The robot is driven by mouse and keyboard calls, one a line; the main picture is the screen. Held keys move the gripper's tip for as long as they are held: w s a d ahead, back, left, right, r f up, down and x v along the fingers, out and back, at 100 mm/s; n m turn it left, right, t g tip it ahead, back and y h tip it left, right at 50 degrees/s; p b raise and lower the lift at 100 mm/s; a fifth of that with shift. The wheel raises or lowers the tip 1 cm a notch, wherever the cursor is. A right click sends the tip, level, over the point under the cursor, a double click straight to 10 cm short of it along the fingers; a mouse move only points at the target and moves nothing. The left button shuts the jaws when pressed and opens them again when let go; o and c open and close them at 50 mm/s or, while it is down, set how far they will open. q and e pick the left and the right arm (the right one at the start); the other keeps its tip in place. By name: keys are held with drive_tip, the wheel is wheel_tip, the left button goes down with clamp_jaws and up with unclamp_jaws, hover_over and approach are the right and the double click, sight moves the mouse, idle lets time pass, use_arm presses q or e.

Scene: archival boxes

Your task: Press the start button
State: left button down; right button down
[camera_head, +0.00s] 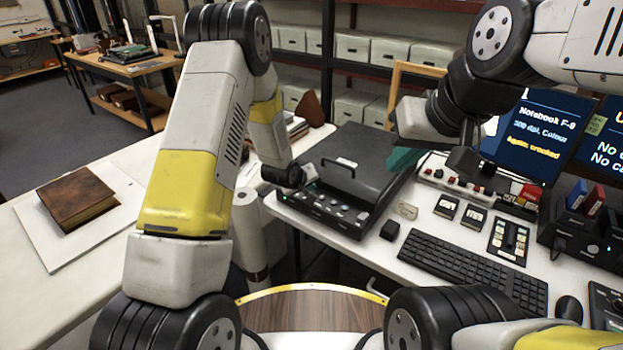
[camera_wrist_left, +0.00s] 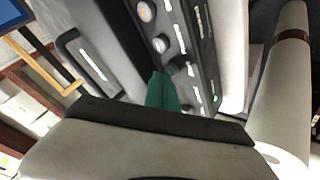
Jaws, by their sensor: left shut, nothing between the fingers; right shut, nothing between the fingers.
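A black flatbed scanner (camera_head: 352,165) with a lid handle stands on the white desk. Its sloping front panel (camera_head: 325,207) carries several round grey buttons; their labels are too small to read, so I cannot tell which is start. In the left wrist view, a button with an orange ring (camera_wrist_left: 145,12) and pale buttons (camera_wrist_left: 160,44) show on the panel. My left gripper (camera_wrist_left: 163,90) is shut and empty, its teal fingers over the panel; I cannot tell whether they touch it. My right gripper (camera_head: 403,158) is shut and empty, near the scanner's right side.
A keyboard (camera_head: 468,272), a button box (camera_head: 480,187) and small black devices fill the desk to the right. A screen (camera_head: 533,132) stands behind and reads "Notebook F-9". A brown book (camera_head: 77,201) lies on a white board at left. Shelves of pale boxes stand behind.

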use_arm(q)
drive_tip(key=shift+f, duration=0.4)
idle(0.4)
drive_tip(key=shift+r, duration=0.95)
drive_tip(key=shift+r, duration=0.1)
drive_tip(key=shift+r, duration=2.4)
